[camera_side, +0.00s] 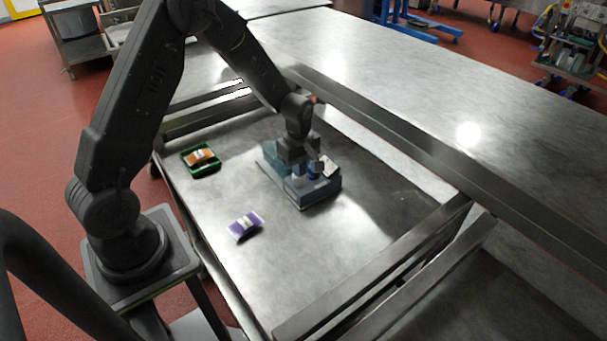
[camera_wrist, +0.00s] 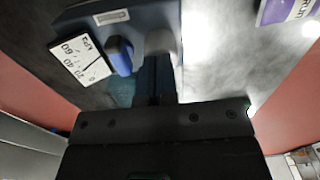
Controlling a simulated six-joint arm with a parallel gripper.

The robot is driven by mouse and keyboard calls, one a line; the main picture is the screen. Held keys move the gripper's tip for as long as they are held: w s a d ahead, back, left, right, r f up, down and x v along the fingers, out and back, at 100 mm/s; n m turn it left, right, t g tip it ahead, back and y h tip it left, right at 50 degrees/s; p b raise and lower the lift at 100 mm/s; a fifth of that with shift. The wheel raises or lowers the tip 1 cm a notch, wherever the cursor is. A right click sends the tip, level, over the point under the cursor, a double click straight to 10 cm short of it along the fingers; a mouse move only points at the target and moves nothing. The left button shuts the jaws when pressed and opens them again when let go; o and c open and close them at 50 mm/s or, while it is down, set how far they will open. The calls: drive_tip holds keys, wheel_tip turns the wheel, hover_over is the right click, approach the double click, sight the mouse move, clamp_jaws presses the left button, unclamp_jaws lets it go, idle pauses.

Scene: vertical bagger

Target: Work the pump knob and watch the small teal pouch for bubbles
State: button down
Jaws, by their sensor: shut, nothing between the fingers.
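A blue-grey tester (camera_side: 311,196) stands on the steel table under my gripper (camera_side: 303,168). In the wrist view its body (camera_wrist: 95,22) carries a tilted white gauge (camera_wrist: 80,60) marked in kPa, with a dark needle, and a blue upright part (camera_wrist: 120,56). My gripper (camera_wrist: 164,62) is shut, its fingertips pointing at a pale grey rounded part (camera_wrist: 162,42) that may be the pump knob; I cannot tell if they touch. A teal patch (camera_wrist: 122,91) shows beside the fingers. I cannot tell whether it is the pouch or the tester's chamber, and no bubbles can be made out.
A purple pouch (camera_side: 245,225) lies on the table in front of the tester; it also shows in the wrist view (camera_wrist: 284,10). A green tray (camera_side: 188,161) holding an orange pouch (camera_side: 202,156) is at the left. Steel rails (camera_side: 372,285) edge the table. The table right of the tester is clear.

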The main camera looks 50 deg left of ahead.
drive_tip(key=shift+r, duration=0.5)
drive_tip(key=shift+f, duration=0.2)
drive_tip(key=shift+f, duration=0.95)
drive_tip(key=shift+r, duration=1.15)
drive_tip(key=shift+f, duration=0.2)
drive_tip(key=shift+r, duration=0.2)
idle(0.5)
drive_tip(key=shift+f, duration=0.2)
